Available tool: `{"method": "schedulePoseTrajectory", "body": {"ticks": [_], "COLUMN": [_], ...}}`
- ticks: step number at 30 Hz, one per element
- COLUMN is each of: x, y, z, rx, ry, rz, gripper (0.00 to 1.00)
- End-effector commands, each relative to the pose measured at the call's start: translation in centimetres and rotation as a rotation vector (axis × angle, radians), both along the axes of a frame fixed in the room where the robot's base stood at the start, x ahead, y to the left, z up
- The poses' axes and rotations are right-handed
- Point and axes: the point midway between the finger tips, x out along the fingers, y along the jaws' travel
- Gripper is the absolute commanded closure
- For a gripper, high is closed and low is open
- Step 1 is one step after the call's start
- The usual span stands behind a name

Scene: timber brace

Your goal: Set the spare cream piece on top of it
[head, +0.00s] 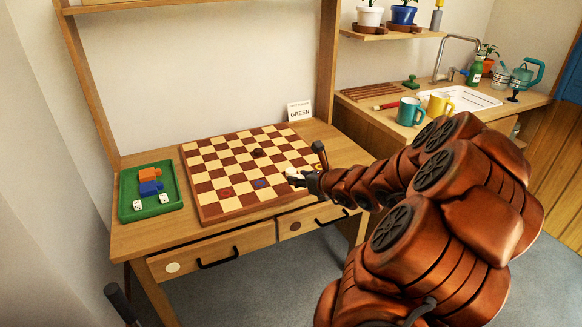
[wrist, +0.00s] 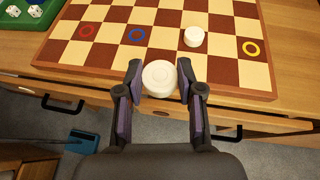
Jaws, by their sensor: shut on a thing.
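A round cream piece (wrist: 159,78) is between the two fingers of my gripper (wrist: 157,88), which are shut on it. It is over the near edge of the checkered board (wrist: 107,72). A second cream piece (wrist: 194,36) sits on the board, beyond and slightly right of the held one, apart from it in the wrist view. In the head view my gripper (head: 302,181) is at the board's near right part, and the cream pieces are small and partly hidden there.
The board carries red (wrist: 89,31), blue (wrist: 136,35) and yellow (wrist: 250,48) rings and a dark piece (head: 257,152). A green tray (head: 124,188) with blocks and dice stands left. A sign reading GREEN (head: 299,111) stands behind. Mugs (head: 410,110) are on the counter at right.

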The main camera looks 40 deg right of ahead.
Motion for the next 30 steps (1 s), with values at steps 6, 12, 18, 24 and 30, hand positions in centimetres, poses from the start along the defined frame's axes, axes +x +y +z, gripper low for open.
{"method": "schedulePoseTrajectory", "body": {"ticks": [6, 12, 18, 24, 30], "x": [3.2, 5.8, 8.3, 10.2, 10.9], "y": [-2.2, -4.2, -6.1, -7.5, -8.0], "z": [-0.4, -0.6, -0.9, -1.3, -1.3], "rx": [-0.003, -0.003, -0.002, 0.001, 0.0], "ry": [0.005, 0.004, 0.003, 0.004, 0.002], "rz": [0.004, 0.002, 0.002, 0.001, 0.001], "gripper": [0.81, 0.81, 0.81, 0.81, 0.81]}}
